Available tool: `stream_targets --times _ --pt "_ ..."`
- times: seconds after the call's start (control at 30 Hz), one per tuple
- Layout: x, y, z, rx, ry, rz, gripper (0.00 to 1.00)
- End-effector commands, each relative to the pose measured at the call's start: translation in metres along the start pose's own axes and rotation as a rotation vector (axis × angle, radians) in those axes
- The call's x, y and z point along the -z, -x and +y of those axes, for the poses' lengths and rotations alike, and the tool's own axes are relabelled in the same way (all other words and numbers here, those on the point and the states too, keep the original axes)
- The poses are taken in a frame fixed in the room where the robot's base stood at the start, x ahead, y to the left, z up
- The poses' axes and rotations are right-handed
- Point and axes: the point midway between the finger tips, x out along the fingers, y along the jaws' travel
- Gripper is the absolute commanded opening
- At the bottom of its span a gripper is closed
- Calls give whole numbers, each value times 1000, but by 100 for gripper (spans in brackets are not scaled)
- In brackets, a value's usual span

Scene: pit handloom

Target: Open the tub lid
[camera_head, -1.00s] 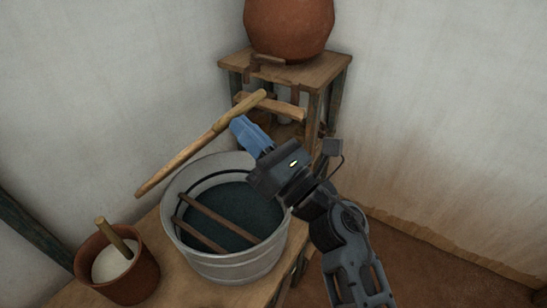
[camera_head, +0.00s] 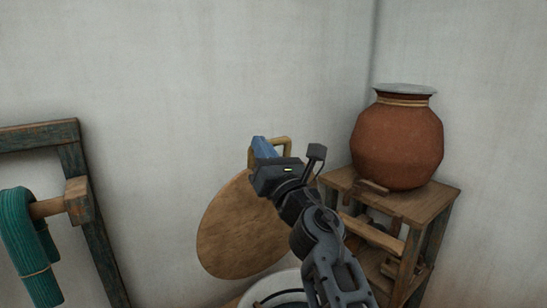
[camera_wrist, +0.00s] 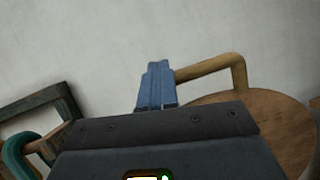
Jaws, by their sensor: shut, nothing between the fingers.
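The round wooden lid (camera_head: 240,228) stands steeply raised above the tub, its broad face showing. Its brown bar handle (camera_head: 287,141) rises at the top edge. The grey metal tub (camera_head: 262,297) shows only as part of its rim at the bottom of the head view. My gripper (camera_head: 259,147) is at the lid's upper edge, its blue fingers shut and empty. In the wrist view the fingers (camera_wrist: 155,85) are beside the left end of the handle (camera_wrist: 215,67), with the lid (camera_wrist: 270,115) behind to the right. I cannot tell whether they touch it.
A clay pot (camera_head: 398,145) with a grey cover stands on a wooden stand (camera_head: 440,192) at right. A dark wooden frame (camera_head: 78,160) with teal yarn (camera_head: 28,245) is at left. White walls close in behind the lid.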

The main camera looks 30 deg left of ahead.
Motion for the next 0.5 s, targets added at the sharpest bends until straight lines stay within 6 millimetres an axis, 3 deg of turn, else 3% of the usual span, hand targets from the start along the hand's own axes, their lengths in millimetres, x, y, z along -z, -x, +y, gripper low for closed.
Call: stream_targets --times 0.23,0.5 --pt "3 -22 2 8 11 59 0" --pt "10 -34 2 15 13 98 0"
